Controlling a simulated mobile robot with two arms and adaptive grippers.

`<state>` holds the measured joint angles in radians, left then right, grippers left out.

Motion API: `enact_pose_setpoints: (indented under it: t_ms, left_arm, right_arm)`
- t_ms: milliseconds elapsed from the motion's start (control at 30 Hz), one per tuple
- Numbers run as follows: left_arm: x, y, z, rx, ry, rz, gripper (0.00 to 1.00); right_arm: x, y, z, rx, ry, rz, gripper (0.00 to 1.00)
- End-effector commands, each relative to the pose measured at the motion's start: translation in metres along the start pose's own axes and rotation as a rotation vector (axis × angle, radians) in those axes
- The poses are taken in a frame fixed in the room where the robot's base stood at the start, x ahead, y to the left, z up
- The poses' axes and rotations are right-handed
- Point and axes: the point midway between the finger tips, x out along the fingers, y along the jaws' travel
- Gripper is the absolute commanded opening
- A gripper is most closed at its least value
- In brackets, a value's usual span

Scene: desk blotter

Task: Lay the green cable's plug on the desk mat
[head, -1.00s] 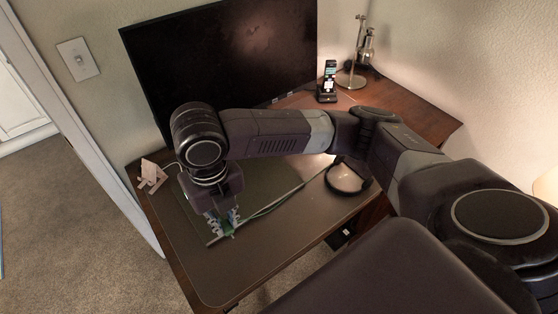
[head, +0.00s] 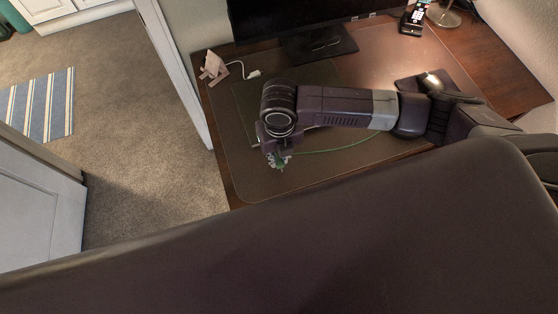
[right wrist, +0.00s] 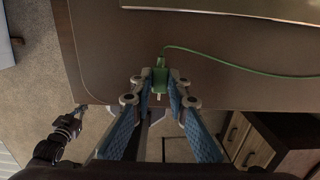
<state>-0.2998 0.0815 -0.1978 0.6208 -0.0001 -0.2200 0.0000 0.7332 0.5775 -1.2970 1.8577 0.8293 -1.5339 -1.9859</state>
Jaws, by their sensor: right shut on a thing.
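The green plug (right wrist: 160,76) sits between the fingertips of my right gripper (right wrist: 158,90) in the right wrist view, its prongs toward me. The gripper is shut on it. The green cable (right wrist: 235,68) runs from the plug off to the right; in the head view it curves right across the desk mat (head: 325,174). There my right gripper (head: 279,160) is over the mat's front part, the plug mostly hidden by it. I cannot tell whether the plug touches the mat. What looks like my left gripper (right wrist: 79,111) shows small in the right wrist view; its jaws are unclear.
A dark green flat panel (head: 249,99) lies on the mat, partly behind my right arm. A beige object (head: 213,67) and a white plug (head: 254,73) lie at the back left. A monitor (head: 290,14) and phone (head: 413,20) stand behind. The mat's front left is clear.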

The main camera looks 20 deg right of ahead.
Motion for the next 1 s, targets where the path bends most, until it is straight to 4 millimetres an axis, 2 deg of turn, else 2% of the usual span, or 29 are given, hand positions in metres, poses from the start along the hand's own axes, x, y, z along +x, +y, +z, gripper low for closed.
enact_pose_setpoints:
  t_ms: [100, 233, 667, 700, 833, 1000]
  left_arm:
    - [-0.003, 0.0, 0.0, 0.0, 0.0, 0.0, 0.0]
    - [-0.004, 0.0, 0.0, 0.0, 0.0, 0.0, 0.0]
    - [-0.002, 0.001, 0.0, 0.002, -0.001, 0.002, 0.0]
    - [-0.003, 0.001, 0.0, 0.002, -0.001, 0.002, 0.0]
    - [-0.003, 0.002, 0.0, 0.002, -0.001, 0.003, 0.0]
    - [-0.003, 0.003, 0.0, 0.002, -0.001, 0.004, 0.0]
  right_arm:
    - [0.019, -0.001, -0.003, 0.001, 0.005, -0.002, 0.0]
    - [0.035, -0.001, -0.002, 0.001, 0.002, -0.002, 0.0]
    - [0.042, 0.0, -0.002, 0.0, 0.001, -0.001, 0.0]
    - [0.042, 0.0, -0.002, 0.0, 0.0, -0.001, 0.17]
    - [0.042, 0.0, -0.002, 0.0, 0.001, -0.001, 0.31]
    - [0.042, 0.0, -0.002, 0.0, 0.001, -0.001, 0.32]
